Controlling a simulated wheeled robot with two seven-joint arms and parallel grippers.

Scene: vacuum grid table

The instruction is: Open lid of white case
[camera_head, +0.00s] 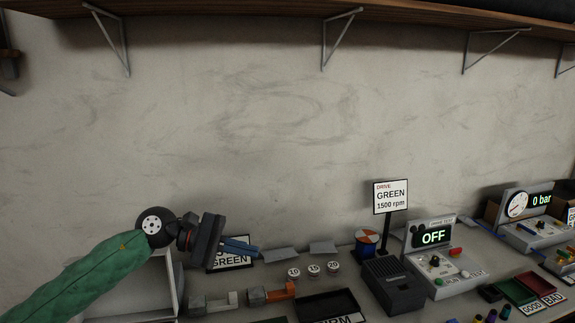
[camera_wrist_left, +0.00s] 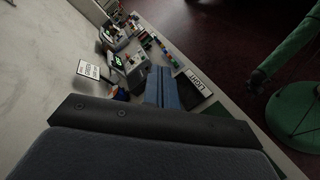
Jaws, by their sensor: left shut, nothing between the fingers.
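A white case (camera_head: 140,297) stands at the left end of the table in the head view, largely hidden behind my green left arm. A pale upright panel edge shows at its right side; I cannot tell for sure whether this is the lid. My left gripper (camera_head: 254,250) is right of the case and raised above the table, its blue fingers shut with nothing between them. The closed fingers (camera_wrist_left: 162,88) also show in the left wrist view, pointing along the table, away from the case.
Grey and orange blocks (camera_head: 272,294) and several small round pots lie right of the case. A dark box (camera_head: 393,284), an OFF panel (camera_head: 433,237) and red and green trays stand further right. A wall shelf (camera_head: 250,12) runs above.

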